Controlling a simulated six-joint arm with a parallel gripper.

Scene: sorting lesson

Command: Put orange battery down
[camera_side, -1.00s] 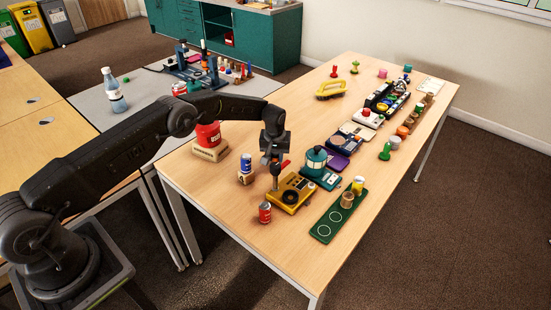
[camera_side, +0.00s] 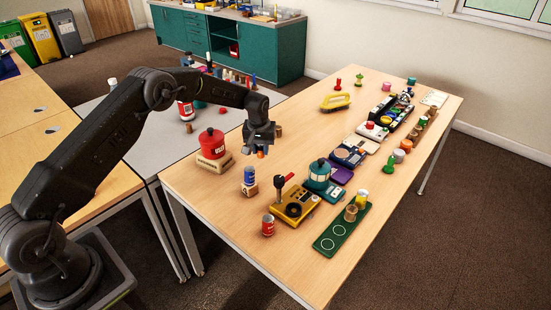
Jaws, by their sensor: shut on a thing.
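My gripper (camera_side: 261,149) is shut on a small orange thing (camera_side: 261,155), which looks like the orange battery. Only its lower end shows below the jaws; the rest is hidden. It hangs above the table, behind the blue can-shaped battery (camera_side: 249,175) and to the right of the red canister. The green tray (camera_side: 328,243) with ringed places lies at the front right of the table. A tan cylinder (camera_side: 351,213) and a yellow one (camera_side: 361,197) stand at its far end. Its two nearer rings are bare.
The yellow device (camera_side: 293,209) with a raised lever, a red can-shaped battery (camera_side: 268,225) and a teal lantern (camera_side: 318,171) stand near the front. The red canister (camera_side: 212,142) sits on a wooden block. Bare tabletop (camera_side: 225,205) lies at the front left.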

